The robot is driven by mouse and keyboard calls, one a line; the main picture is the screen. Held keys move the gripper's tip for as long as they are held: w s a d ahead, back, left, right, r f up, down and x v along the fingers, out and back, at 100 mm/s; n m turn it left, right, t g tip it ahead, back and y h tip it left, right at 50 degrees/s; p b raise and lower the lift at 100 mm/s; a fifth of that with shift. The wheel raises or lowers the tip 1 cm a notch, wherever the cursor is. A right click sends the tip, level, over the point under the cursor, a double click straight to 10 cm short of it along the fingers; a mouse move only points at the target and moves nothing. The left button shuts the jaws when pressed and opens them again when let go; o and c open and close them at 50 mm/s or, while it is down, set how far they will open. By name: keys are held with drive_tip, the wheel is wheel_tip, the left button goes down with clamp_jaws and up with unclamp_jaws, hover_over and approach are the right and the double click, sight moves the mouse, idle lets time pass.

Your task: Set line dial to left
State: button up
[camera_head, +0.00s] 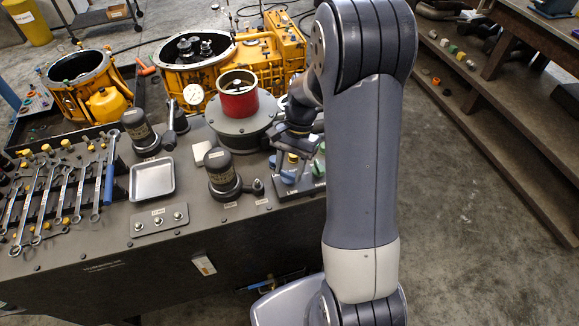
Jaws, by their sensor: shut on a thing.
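My gripper (294,150) points down over a small fixture (300,184) at the right end of the grey bench. The fixture has a yellow-topped post (292,158), blue round parts (288,177) and a green part (319,167). My gripper is shut around the small yellow-topped part, which looks like the line dial. The fingers and my arm hide part of the fixture. Which way the dial points cannot be told at this size.
Left of the gripper stand a red cylinder (238,98) on a grey round base, a black motor-like unit (222,172) with a lever, and a metal tray (152,180). Wrenches (60,195) lie far left. Yellow housings (215,70) stand behind. Wooden shelves (500,120) stand right across open floor.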

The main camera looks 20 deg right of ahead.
drive_tip(key=o, duration=1)
drive_tip(key=b+v, duration=0.1)
drive_tip(key=v, duration=1)
drive_tip(key=shift+f, duration=0.1)
drive_tip(key=p+x, duration=0.1)
drive_tip(key=x, duration=1)
